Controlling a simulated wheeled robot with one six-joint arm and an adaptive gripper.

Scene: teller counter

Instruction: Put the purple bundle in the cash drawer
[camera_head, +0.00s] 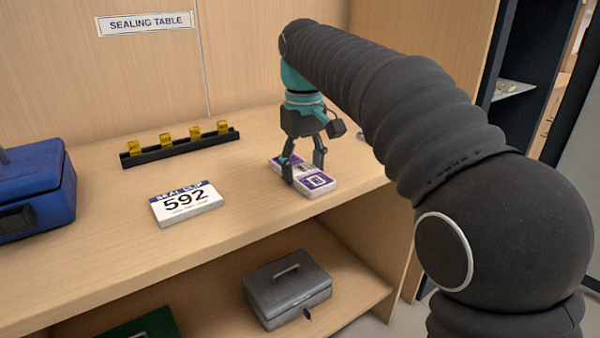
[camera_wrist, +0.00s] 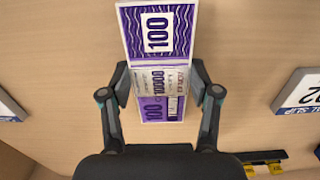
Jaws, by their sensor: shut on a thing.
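The purple bundle (camera_head: 316,184) lies on the wooden counter, at the right end of it in the head view. It is purple and white with a pale band across its middle. My gripper (camera_head: 303,174) reaches down over it with one finger on each side. In the wrist view the bundle (camera_wrist: 157,40) shows the number 100, and my gripper (camera_wrist: 158,85) is shut on its banded middle. The bundle looks flat on or very close to the counter; I cannot tell if there is a gap. No open cash drawer is seen in either view.
A seal slip block marked 592 (camera_head: 187,204) lies left of the bundle. A black rack with yellow pieces (camera_head: 180,146) stands behind it. A blue box (camera_head: 38,190) is at far left. A grey metal box (camera_head: 287,290) and a green box (camera_head: 146,325) sit on the shelf below.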

